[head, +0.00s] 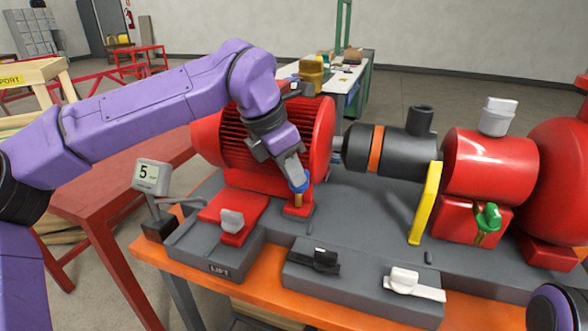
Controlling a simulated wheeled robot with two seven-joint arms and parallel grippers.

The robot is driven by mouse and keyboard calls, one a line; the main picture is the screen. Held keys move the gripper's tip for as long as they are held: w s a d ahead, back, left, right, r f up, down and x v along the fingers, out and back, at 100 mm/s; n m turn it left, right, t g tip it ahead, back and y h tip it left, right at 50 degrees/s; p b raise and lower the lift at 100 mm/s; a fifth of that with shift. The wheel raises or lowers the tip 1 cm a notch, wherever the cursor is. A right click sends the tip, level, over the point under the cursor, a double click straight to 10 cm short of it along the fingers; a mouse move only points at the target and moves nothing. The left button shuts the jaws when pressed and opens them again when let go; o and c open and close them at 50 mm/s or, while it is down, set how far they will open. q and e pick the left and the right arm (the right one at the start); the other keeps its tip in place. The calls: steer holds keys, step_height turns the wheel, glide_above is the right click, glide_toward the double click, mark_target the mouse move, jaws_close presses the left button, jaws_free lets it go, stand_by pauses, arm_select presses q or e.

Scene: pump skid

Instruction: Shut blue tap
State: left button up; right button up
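The blue tap (299,183) sits on a brass stem above a red block at the front of the red motor. My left gripper (293,170) reaches down to it from above, its fingers at the tap and hiding part of it. I cannot tell whether the fingers are closed on the tap or only beside it. A similar green tap (488,217) stands on the red pump block to the right. Only a part of my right arm shows at the bottom right corner; its gripper is out of view.
The red motor (320,140) stands right behind the blue tap. A yellow guard (425,203) stands upright right of centre. Grey boxes with black, white and grey levers line the orange bench edge (270,299). A display reading 5 (151,176) stands at left.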

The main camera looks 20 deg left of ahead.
arm_select(q)
jaws_close()
steer(key=shift+d, duration=0.2)
steer(key=shift+a, duration=0.2)
steer(key=shift+r+p, duration=0.15)
steer(key=shift+p, duration=0.45)
steer(key=m+p, duration=0.1)
steer(key=p, duration=0.2)
steer(key=m+g+p, duration=0.1)
steer(key=m+p, duration=0.1)
steer(key=p, duration=0.1)
steer(key=m+g+h+p, duration=0.1)
steer(key=m+p, duration=0.1)
steer(key=p, duration=0.1)
steer(key=shift+w+a+r+p, duration=0.15)
steer(key=shift+w+a+p, duration=0.05)
steer(key=shift+w+p, duration=0.15)
steer(key=shift+m+p, duration=0.8)
steer(key=shift+p, duration=0.05)
steer(key=shift+w+f+g, duration=0.1)
steer(key=shift+f+g, duration=0.15)
steer(key=shift+g, duration=0.05)
